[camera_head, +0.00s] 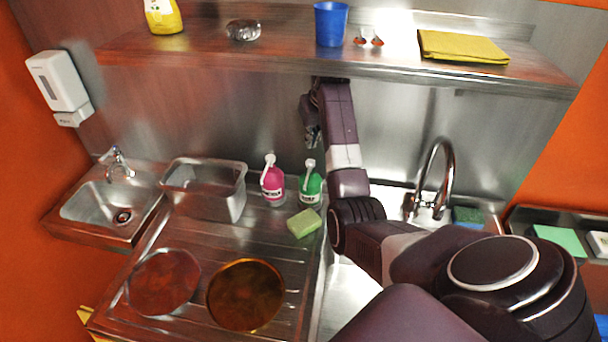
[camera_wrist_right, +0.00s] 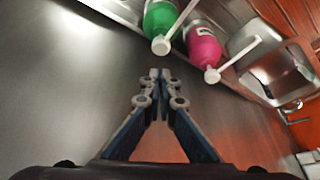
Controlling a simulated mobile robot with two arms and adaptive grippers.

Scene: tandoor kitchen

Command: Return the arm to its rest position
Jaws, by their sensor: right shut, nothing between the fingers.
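My right arm reaches over the sink basin toward the steel back wall. My right gripper (camera_head: 312,135) hangs in front of that wall, just below the shelf (camera_head: 250,60). In the right wrist view its fingertips (camera_wrist_right: 160,75) are together with nothing between them. The green pump bottle (camera_head: 311,186) and the pink pump bottle (camera_head: 273,182) stand below and to the left of it in the head view. Both bottles also show ahead of the fingertips in the right wrist view, apart from them. My left gripper does not show.
The shelf holds a yellow bottle (camera_head: 163,16), a glass dish (camera_head: 243,30), a blue cup (camera_head: 331,23) and a yellow cloth (camera_head: 462,46). A steel bin (camera_head: 241,199), a green sponge (camera_head: 304,223) and two round plates are on the drainboard. A curved faucet (camera_head: 447,165) stands right of my arm.

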